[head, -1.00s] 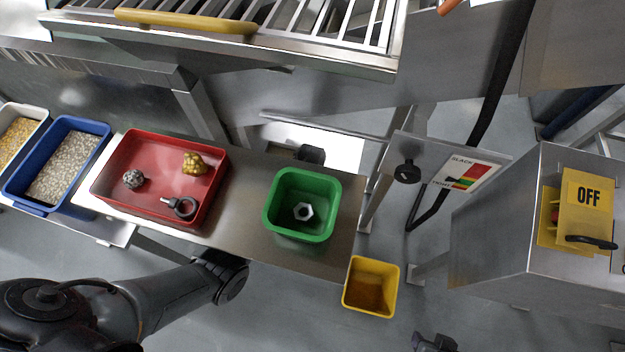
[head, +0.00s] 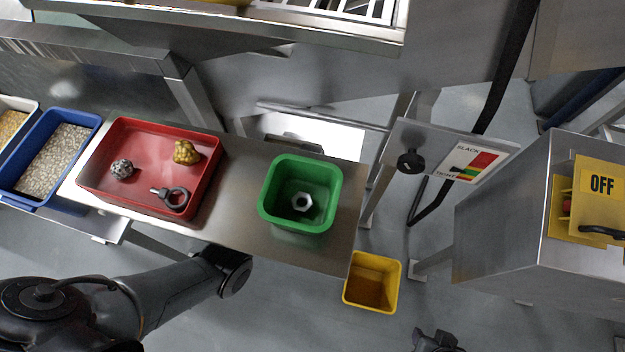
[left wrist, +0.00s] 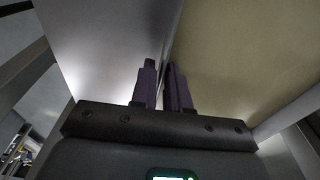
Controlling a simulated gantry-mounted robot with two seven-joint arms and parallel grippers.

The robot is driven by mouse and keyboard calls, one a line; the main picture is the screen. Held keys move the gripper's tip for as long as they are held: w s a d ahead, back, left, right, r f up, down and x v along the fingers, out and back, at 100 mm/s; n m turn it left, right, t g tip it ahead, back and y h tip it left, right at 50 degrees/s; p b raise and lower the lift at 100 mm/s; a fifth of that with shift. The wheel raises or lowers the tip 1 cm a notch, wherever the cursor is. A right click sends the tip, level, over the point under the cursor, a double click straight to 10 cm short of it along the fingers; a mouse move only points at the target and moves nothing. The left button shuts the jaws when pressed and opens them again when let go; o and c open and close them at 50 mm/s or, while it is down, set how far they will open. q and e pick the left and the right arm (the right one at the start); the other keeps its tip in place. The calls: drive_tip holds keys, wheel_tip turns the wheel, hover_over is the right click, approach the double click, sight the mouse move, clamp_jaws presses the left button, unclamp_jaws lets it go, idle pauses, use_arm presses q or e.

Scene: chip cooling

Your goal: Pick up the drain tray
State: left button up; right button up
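No thing in the head view is clearly marked as the drain tray. A bright white flat surface (head: 340,138) shows behind the bench, partly covered by a grey-dark shape that I cannot identify. My left arm comes in from the left and goes out of sight under the bench's front edge. In the left wrist view my left gripper (left wrist: 162,80) has two dark purple fingers close together, at the line where a grey metal panel meets a beige panel. Whether they pinch an edge is unclear. A dark pronged part at the bottom edge seems to be my right gripper (head: 437,342).
The steel bench (head: 240,185) bears a red tray (head: 150,212) with several small parts and a green bin (head: 265,200) with a nut. A blue bin (head: 25,165) stands left. A yellow bin (head: 393,285) sits beyond the bench's right end, near an OFF-labelled box (head: 500,225).

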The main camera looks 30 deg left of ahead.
use_arm(q)
clamp_jaws()
use_arm(e)
drive_tip(key=shift+a, duration=0.1)
idle(0.8)
drive_tip(key=shift+r, duration=0.1)
